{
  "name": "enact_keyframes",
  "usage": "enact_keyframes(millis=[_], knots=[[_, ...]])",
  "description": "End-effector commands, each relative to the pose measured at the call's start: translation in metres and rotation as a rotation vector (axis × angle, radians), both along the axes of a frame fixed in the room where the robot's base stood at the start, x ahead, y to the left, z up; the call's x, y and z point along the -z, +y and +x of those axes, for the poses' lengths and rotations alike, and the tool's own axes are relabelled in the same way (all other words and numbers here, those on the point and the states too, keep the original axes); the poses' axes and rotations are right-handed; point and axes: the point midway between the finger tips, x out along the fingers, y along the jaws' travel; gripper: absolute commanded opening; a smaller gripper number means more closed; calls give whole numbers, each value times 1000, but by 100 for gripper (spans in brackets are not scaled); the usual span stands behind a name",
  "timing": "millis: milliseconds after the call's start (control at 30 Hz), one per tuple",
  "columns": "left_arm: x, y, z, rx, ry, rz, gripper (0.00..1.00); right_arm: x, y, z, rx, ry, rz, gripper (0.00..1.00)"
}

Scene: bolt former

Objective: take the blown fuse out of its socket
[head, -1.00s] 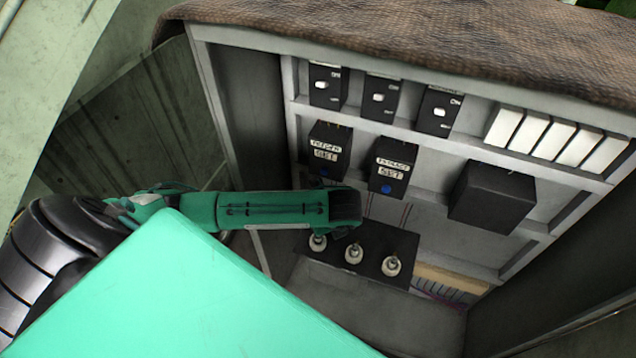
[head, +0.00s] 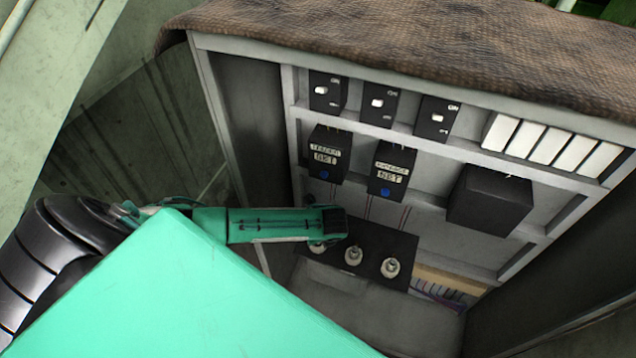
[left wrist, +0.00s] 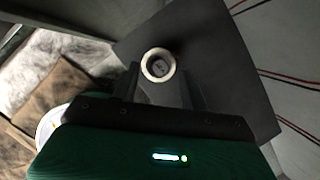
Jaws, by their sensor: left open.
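Three pale round fuses in sockets sit in a row on a black panel (head: 400,243) low in the cabinet: a left one (head: 317,247), a middle one (head: 354,256) and a right one (head: 390,267). I cannot tell from their looks which is blown. My left gripper (head: 335,226) is over the left fuse and partly hides it. In the left wrist view, one round fuse (left wrist: 158,65) with a pale rim shows at the fingertips of my left gripper (left wrist: 162,82), roughly between the open fingers. Contact cannot be made out. My right gripper is out of view.
Above are black switches (head: 378,105), two labelled boxes with blue buttons (head: 392,171), a plain black box (head: 490,199) and white modules (head: 555,147). The cabinet's left wall (head: 250,130) stands close to my left arm. The cabinet floor in front is clear.

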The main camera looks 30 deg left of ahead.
Motion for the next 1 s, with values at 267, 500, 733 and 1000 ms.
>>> enact_keyframes(millis=[267, 500, 733, 1000], knots=[[13, 4, 3, 0, 0, -1, 45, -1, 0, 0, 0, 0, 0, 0], [13, 4, 2, 0, 0, -1, 23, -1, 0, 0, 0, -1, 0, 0], [12, 4, 3, 0, -1, 0, 0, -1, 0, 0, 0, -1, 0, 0], [11, 4, 3, 0, -1, 0, 0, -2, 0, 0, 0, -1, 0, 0]])
